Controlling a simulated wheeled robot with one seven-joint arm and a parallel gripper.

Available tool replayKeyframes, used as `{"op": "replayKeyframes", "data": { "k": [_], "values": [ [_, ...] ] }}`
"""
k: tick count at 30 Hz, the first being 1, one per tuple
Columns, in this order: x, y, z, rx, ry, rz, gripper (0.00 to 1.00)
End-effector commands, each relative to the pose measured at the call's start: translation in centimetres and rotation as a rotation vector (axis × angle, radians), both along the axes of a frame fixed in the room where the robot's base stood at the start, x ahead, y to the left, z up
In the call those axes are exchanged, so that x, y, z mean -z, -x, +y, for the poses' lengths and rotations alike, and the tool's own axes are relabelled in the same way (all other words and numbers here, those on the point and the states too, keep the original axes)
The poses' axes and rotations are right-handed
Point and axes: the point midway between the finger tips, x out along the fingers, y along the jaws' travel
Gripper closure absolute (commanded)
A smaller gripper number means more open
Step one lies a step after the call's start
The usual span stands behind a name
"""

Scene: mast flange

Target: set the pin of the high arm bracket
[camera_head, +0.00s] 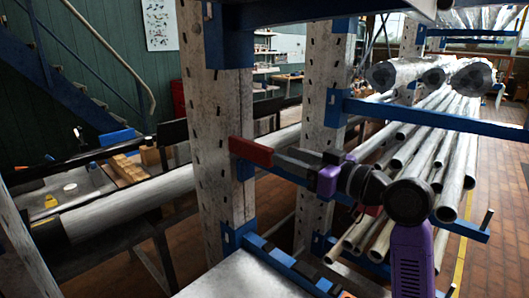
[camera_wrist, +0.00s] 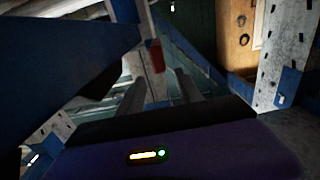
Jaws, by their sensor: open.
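A red piece (camera_head: 250,152), which looks like the pin, sits against the front face of the near white upright (camera_head: 222,130), just above a blue bracket end (camera_head: 245,170). In the wrist view the red piece (camera_wrist: 156,56) shows beyond my fingers, beside a blue bracket part. My gripper (camera_head: 281,157) comes from the right with its fingers pointing at the red piece; in the wrist view my gripper (camera_wrist: 160,78) is open, its two fingers apart and nothing visible between them. Whether a fingertip touches the red piece I cannot tell. The pin's hole is not visible.
A higher blue arm (camera_head: 430,116) extends right from the second upright (camera_head: 322,130). Long pipes (camera_head: 430,150) lie on the rack arms behind my arm. A wide blue beam (camera_wrist: 55,65) fills the left of the wrist view. A pale surface (camera_head: 235,278) lies below the near upright.

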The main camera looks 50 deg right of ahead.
Motion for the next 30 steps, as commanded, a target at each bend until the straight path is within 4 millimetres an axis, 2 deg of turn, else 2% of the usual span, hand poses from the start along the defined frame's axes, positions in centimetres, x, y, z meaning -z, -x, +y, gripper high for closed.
{"op": "replayKeyframes", "data": {
  "k": [15, 20, 27, 30],
  "values": [
    [-0.2, -6.7, 0.3, -0.001, 0.000, 0.001, 0.58],
    [-0.1, -7.5, 0.3, -0.001, 0.000, 0.001, 0.58],
    [0.0, -7.6, 0.3, 0.000, 0.000, 0.000, 0.58],
    [0.0, -7.6, 0.3, 0.000, 0.000, 0.000, 0.76]
  ]
}}
